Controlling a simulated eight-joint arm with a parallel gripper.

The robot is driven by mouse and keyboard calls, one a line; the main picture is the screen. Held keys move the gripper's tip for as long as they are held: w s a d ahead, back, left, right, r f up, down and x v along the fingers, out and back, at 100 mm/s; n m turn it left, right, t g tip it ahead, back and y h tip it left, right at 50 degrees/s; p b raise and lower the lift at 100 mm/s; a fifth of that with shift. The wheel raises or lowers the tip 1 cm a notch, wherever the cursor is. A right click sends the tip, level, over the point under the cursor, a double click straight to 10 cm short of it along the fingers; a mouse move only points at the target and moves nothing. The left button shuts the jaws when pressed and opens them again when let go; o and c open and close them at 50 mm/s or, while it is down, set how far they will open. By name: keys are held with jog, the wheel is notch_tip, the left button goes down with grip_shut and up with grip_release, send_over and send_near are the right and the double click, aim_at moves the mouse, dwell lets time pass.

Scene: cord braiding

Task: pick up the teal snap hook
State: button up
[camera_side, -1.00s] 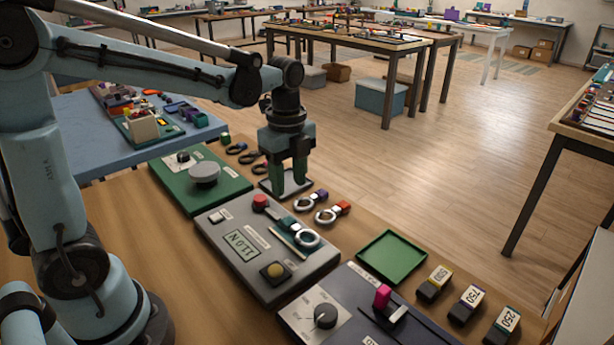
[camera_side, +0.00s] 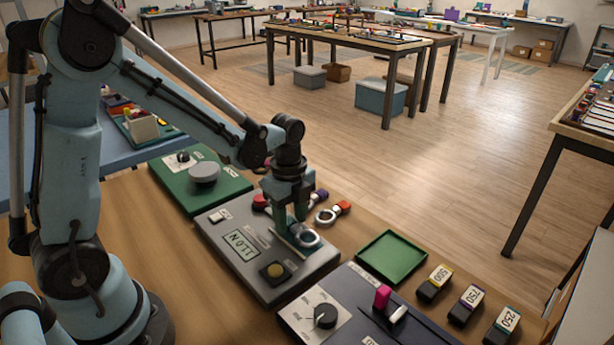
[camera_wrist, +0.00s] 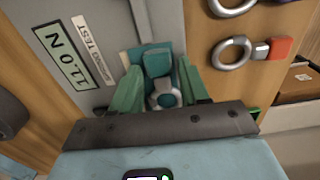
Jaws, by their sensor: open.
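The teal snap hook (camera_wrist: 158,63) lies on the grey tester with the 11.0 N display (camera_side: 241,244). Its silver ring (camera_side: 307,238) shows beside my fingertips in the side view. My gripper (camera_side: 290,226) is low over the tester, pointing down, with its jaws open. In the wrist view my gripper's two green fingers (camera_wrist: 160,88) stand on either side of the hook, with a gap to it. The hook's body is mostly hidden behind my fingers in the side view.
Snap hooks with orange (camera_side: 343,207) and purple (camera_side: 321,195) ends lie just behind the tester. A red knob (camera_side: 260,201) stands near my gripper. An empty green tray (camera_side: 391,257) is to the right, with several numbered weights (camera_side: 470,302) beyond it.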

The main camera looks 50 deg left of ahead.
jog(key=shift+f, duration=0.1)
grip_shut()
dwell(0.4)
